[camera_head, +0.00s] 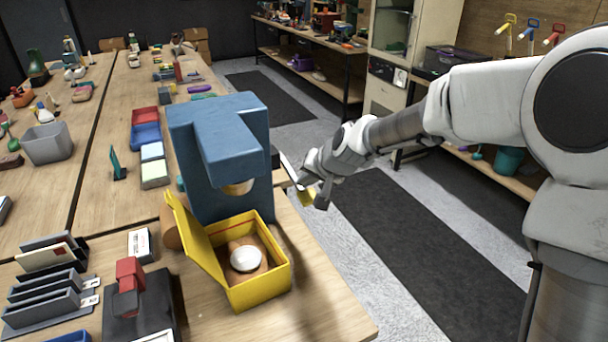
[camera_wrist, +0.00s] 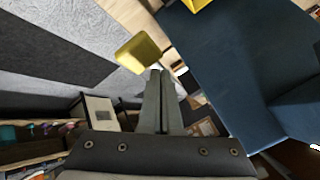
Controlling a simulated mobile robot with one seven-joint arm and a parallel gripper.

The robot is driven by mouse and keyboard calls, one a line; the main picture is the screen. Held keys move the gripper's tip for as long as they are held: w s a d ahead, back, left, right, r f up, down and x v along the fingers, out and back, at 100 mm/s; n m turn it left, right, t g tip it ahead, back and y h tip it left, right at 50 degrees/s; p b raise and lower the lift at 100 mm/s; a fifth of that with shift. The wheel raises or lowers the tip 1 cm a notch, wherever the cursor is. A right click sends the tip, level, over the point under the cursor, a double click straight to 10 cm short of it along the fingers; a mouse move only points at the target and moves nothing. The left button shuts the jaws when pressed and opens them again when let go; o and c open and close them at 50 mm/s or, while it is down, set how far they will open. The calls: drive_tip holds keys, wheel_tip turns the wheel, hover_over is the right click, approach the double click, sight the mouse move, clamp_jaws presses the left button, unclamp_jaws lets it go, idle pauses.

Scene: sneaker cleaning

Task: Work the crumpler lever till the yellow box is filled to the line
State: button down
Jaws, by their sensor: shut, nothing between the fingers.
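The blue crumpler (camera_head: 222,150) stands on the table, with a rounded pale piece showing under its overhanging head. The yellow box (camera_head: 264,289) sits in front of it, lid open to the left. A white ball and brown crumpled material lie low inside, and a red line runs along the inner back wall above them. The lever's yellow handle (camera_head: 307,198) sticks out at the crumpler's right side. My gripper (camera_wrist: 161,72) is shut and empty, its fingertips close to the yellow handle (camera_wrist: 139,53) in the wrist view. I cannot tell whether they touch.
A black and red device (camera_head: 130,290) and a grey file rack (camera_head: 45,295) stand left of the box. Red and blue trays (camera_head: 146,134) lie behind. The floor with a dark mat (camera_head: 420,255) is clear right of the table.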

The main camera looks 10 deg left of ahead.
drive_tip(key=shift+w+a+r+p, duration=0.1)
drive_tip(key=shift+r+p, duration=1.05)
drive_tip(key=shift+r, duration=0.8)
drive_tip(key=shift+w+r+p, duration=0.1)
drive_tip(key=shift+r+p, duration=1.55)
drive_tip(key=shift+r, duration=0.85)
